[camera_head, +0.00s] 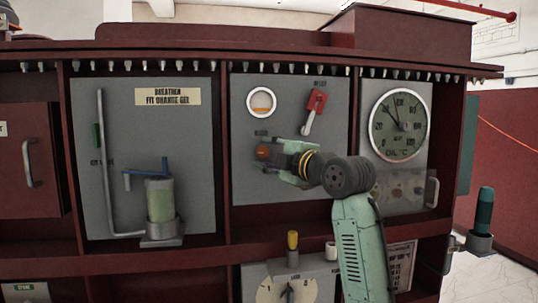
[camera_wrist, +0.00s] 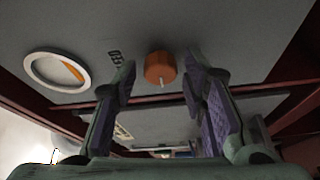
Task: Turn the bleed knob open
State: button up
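The bleed knob (camera_head: 263,151) is a small orange-brown round knob on the grey panel, below the round white-rimmed window. In the wrist view the knob (camera_wrist: 160,66) shows whole, with a pale line on its face, beside a partly hidden label ending in "EED". My gripper (camera_head: 281,160) is at the panel, just right of the knob in the head view. In the wrist view its two purple-padded fingers (camera_wrist: 160,82) are spread apart, with the knob framed between their tips. Gaps show on both sides of the knob, and no contact is visible.
The red-and-white lever (camera_head: 314,111) is above my gripper on the same panel. The round window (camera_head: 261,102) is above the knob. A dial gauge (camera_head: 400,124) is at the right, and a yellow-topped post (camera_head: 293,246) stands below. A glass breather (camera_head: 160,205) is left.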

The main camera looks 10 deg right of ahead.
jog(key=shift+o, duration=0.5)
jog(key=v, duration=1.2)
